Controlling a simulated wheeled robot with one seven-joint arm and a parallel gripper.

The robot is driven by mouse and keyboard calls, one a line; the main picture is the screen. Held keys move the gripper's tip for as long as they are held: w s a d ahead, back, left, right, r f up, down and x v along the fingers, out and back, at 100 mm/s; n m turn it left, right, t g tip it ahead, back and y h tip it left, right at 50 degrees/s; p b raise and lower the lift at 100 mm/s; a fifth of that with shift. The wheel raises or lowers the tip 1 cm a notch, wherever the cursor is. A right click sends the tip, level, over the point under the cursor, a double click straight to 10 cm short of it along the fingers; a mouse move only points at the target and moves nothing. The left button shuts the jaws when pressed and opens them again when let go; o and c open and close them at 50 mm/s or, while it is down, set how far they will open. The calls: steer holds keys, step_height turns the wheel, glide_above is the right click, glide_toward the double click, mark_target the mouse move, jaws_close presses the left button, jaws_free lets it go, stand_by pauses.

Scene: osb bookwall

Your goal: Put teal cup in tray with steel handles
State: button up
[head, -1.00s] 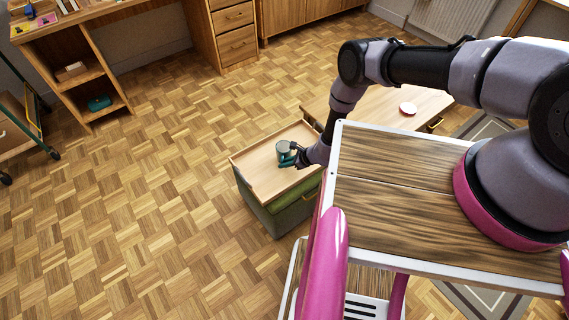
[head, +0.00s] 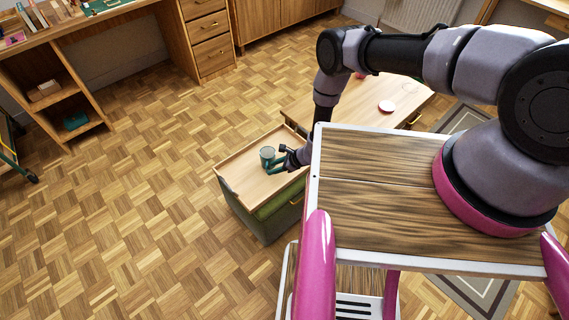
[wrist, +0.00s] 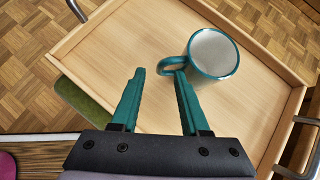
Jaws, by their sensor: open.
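The teal cup (head: 267,155) has a pale grey inside and stands upright on the floor of a light wooden tray (head: 240,172). In the wrist view the cup (wrist: 214,57) is near the tray's far right part, with its teal handle toward my gripper. The tray (wrist: 130,45) has a raised rim and grey metal handles at two ends (wrist: 306,122). My gripper (wrist: 160,72) is open, its teal fingers over the tray. The right fingertip is close to the cup's handle; I cannot tell whether they touch.
The tray lies on a green and grey box (head: 270,212). A wooden table (head: 350,108) with a white-topped round object (head: 386,106) stands behind it. A desk (head: 75,35) with shelves is at the back left. Open parquet floor (head: 130,200) lies to the left.

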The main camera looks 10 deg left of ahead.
steer(key=v, duration=0.8)
steer(key=shift+d+r, duration=0.25)
steer(key=shift+d, duration=0.05)
steer(key=w+a+r+n+y, duration=0.15)
steer(key=w+r, duration=0.35)
steer(key=r, duration=0.7)
steer(key=w+r+n+g, duration=0.15)
steer(key=w+r, duration=0.25)
steer(key=r, duration=0.8)
steer(key=w+a+r+n+y, duration=0.1)
steer(key=w+r+n, duration=0.3)
steer(key=r, duration=0.7)
steer(key=d+r+n, duration=0.2)
steer(key=d+r, duration=0.2)
steer(key=r, duration=1.2)
steer(key=s+d+r+n+t+h, duration=0.1)
steer(key=s+d+r+n+h, duration=0.15)
steer(key=d+r, duration=0.5)
steer(key=s+d+r+n+h, duration=0.1)
steer(key=s+d+r, duration=0.35)
steer(key=r, duration=0.55)
steer(key=s+d+r+n+t+h, duration=0.1)
steer(key=s+d+r+t+h, duration=0.2)
steer(key=s+d+r, duration=0.2)
steer(key=s+d+r+n+t+h, duration=0.1)
steer(key=s+d+r, duration=0.4)
steer(key=s+d, duration=0.6)
steer(key=shift+d+r+t+h, duration=0.2)
steer(key=shift+d+t+h, duration=0.8)
steer(key=shift+d, duration=0.25)
